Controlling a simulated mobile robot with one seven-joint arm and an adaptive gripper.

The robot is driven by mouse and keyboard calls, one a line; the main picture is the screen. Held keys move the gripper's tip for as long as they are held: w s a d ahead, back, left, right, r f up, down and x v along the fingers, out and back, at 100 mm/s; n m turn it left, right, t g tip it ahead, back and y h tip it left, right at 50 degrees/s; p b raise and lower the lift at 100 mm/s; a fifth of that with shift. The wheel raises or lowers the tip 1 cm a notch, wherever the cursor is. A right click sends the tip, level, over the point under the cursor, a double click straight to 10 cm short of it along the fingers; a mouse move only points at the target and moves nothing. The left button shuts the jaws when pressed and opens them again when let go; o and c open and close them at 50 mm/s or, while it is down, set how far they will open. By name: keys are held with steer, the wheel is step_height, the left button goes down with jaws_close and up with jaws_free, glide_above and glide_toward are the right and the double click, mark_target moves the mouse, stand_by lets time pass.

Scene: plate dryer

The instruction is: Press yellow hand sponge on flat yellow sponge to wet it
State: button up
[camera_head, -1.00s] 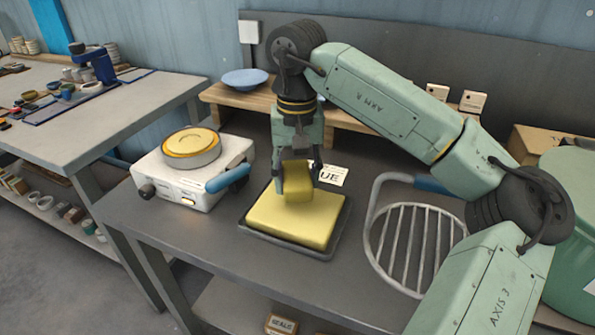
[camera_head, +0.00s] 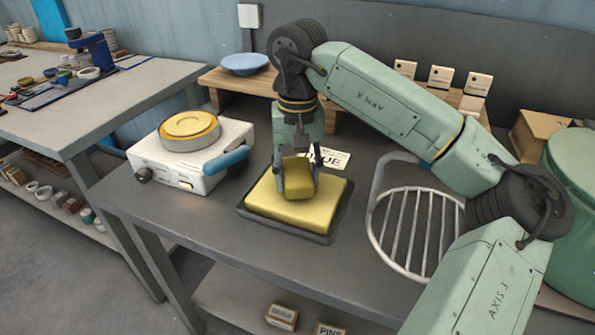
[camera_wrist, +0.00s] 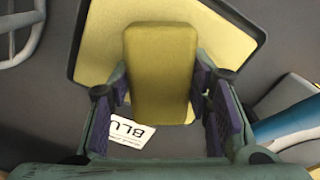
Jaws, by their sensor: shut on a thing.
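The yellow hand sponge (camera_head: 299,179) is a darker yellow block, tilted in the head view, held between the fingers of my gripper (camera_head: 298,172). The flat yellow sponge (camera_head: 333,195) lies in a dark shallow tray (camera_head: 243,208) on the bench. My gripper holds the hand sponge over the middle of the flat sponge; I cannot tell whether the two touch. In the wrist view the hand sponge (camera_wrist: 161,72) sits between both fingers and covers part of the flat sponge (camera_wrist: 215,60). The underside of the hand sponge is hidden.
A white device with a round yellow-topped plate (camera_head: 189,125) and a blue handle stands left. A round wire rack (camera_head: 418,232) lies right. A white label (camera_head: 333,159) is behind the tray. A wooden shelf with a blue bowl (camera_head: 245,64) stands at the back; a green bin (camera_head: 572,210) is far right.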

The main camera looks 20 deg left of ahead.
steer(key=shift+f+b, duration=0.55)
steer(key=shift+f, duration=0.15)
stand_by(1.7)
step_height(320, 180, up, 7)
steer(key=p, duration=0.5)
steer(key=shift+r, duration=0.15)
steer(key=shift+s, duration=0.15)
stand_by(0.4)
